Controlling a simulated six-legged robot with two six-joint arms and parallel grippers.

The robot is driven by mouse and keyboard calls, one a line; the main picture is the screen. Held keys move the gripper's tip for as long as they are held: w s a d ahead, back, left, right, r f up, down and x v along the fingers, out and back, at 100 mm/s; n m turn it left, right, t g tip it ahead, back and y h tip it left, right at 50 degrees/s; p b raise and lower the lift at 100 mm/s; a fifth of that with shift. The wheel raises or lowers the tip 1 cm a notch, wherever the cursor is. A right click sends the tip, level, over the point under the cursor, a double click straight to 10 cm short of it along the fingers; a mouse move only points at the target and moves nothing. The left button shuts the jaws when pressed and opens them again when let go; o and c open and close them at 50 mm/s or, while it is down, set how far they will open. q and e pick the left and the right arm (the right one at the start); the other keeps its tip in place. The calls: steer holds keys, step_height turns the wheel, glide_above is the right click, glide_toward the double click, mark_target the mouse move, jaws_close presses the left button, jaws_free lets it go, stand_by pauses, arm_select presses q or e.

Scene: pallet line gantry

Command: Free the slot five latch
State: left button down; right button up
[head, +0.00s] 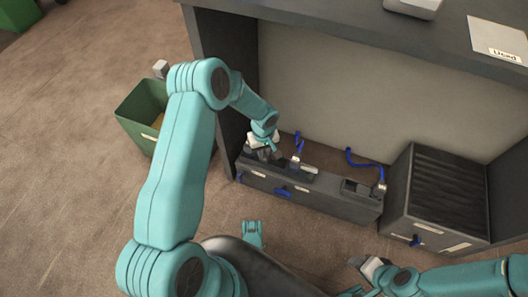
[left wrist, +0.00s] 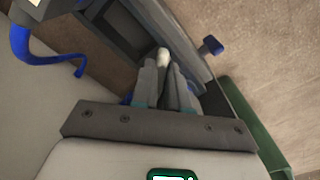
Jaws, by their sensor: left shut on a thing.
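A long dark slotted unit (head: 335,198) stands low under the desk, with pale labels on its front. Blue latch tabs show on its front, one near the middle (head: 283,191) and one at the left end (head: 240,177). One blue tab (left wrist: 211,45) also shows in the left wrist view, apart from my fingers. I cannot read which slot is five. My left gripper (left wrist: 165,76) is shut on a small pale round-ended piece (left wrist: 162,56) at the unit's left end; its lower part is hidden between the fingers. My right gripper (head: 362,270) is low in front, its jaws unclear.
Blue cables (head: 365,164) rise behind the unit, and one (left wrist: 35,58) shows in the left wrist view. A dark ribbed box (head: 437,195) stands at the right. A green bin (head: 140,108) stands left of the desk (head: 340,37). Open floor lies in front.

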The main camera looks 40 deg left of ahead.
arm_select(q)
steer(key=m, duration=0.3)
steer(key=shift+a+m, duration=0.4)
steer(key=shift+m, duration=1.8)
steer(key=c, duration=1.1)
jaws_free()
steer(key=shift+r, duration=0.3)
step_height(320, 180, up, 8)
steer(key=p, duration=0.4)
steer(key=shift+f+p, duration=0.2)
steer(key=shift+p, duration=0.2)
